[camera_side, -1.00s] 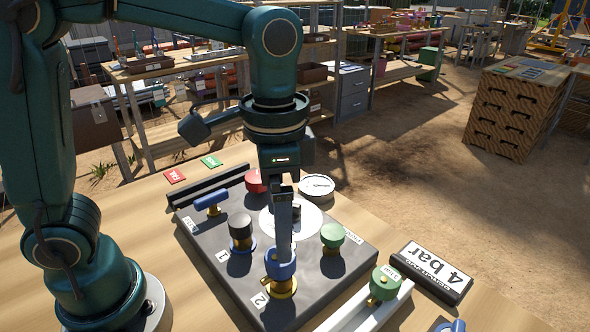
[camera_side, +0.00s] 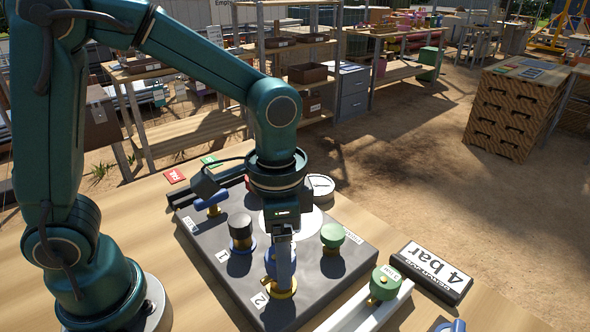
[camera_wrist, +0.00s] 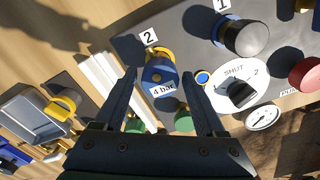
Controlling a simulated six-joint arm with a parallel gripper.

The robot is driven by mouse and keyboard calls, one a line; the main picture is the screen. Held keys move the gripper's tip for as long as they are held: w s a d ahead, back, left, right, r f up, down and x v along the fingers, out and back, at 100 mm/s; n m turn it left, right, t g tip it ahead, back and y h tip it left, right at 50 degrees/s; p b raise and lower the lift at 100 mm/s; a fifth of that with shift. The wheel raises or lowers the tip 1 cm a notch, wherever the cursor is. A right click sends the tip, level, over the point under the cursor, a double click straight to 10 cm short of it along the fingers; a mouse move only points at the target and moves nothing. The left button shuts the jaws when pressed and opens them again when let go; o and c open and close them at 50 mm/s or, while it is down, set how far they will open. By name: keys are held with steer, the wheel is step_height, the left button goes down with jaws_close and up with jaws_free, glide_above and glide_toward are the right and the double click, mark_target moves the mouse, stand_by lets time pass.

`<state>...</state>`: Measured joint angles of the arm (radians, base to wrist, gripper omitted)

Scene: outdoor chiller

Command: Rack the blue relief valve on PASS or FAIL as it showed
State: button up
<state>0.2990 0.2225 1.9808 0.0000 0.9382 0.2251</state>
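The blue relief valve (camera_side: 272,258) stands upright with its yellow collar at position 2 of the dark plate (camera_side: 220,258). In the wrist view the blue valve (camera_wrist: 157,76) carries a "4 bar" label. My gripper (camera_side: 285,286) is down at the valve and partly hides it in the side view. In the wrist view my gripper (camera_wrist: 160,82) is open, one finger to each side of the valve with visible gaps.
A black-capped valve (camera_side: 240,230) stands at position 1, and a green one (camera_side: 333,236) is to the right. A gauge (camera_side: 320,184), a "4 bar" sign (camera_side: 432,272) and a pale rail with another green valve (camera_side: 384,282) are nearby.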

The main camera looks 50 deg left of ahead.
jaws_close()
steer(key=shift+r, duration=0.65)
steer(key=shift+r, duration=2.6)
steer(key=shift+c, duration=1.2)
jaws_free()
jaws_close()
